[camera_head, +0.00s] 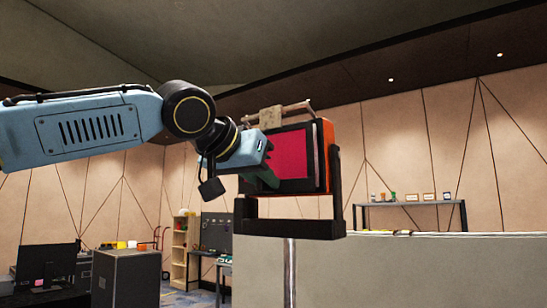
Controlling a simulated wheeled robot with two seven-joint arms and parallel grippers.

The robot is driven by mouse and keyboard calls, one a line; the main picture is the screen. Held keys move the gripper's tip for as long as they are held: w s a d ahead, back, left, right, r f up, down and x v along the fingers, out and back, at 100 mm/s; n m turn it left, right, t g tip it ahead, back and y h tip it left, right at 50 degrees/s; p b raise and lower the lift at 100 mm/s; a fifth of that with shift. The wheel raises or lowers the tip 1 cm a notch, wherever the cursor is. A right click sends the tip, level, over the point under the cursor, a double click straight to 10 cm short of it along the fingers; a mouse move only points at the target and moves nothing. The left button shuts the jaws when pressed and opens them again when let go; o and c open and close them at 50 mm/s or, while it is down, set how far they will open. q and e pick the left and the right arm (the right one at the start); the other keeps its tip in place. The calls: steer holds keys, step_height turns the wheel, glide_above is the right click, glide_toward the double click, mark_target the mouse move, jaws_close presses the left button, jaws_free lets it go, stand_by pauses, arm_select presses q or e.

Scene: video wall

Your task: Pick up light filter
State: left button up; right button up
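A red-pink flat panel in a dark frame, which looks like the light filter (292,155), sits at the front of an orange and black lamp-like housing (326,150). The housing is held in a black U-shaped bracket (290,230) on a pale post. My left gripper (264,165) is at the left edge of the panel and overlaps it in the picture. Its fingertips are small and partly hidden, so I cannot tell whether they are open or touch the frame. My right gripper is not in view.
A beige piece with a brown rod (270,117) shows on top of the housing. A large pale grey panel (430,270) fills the lower right. Behind are a table with small items (412,204), a dark case (126,278), a monitor (46,265) and shelves (180,250).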

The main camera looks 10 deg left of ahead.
arm_select(q)
jaws_close()
steer(key=shift+r, duration=0.1)
steer(key=shift+s+r, duration=0.1)
steer(key=shift+r, duration=0.65)
steer(key=s+a+b, duration=0.2)
steer(key=s+a, duration=0.1)
steer(key=s, duration=0.5)
steer(key=s+a+b, duration=0.1)
steer(key=s+a, duration=0.2)
steer(key=s, duration=0.5)
steer(key=shift+s+b, duration=0.35)
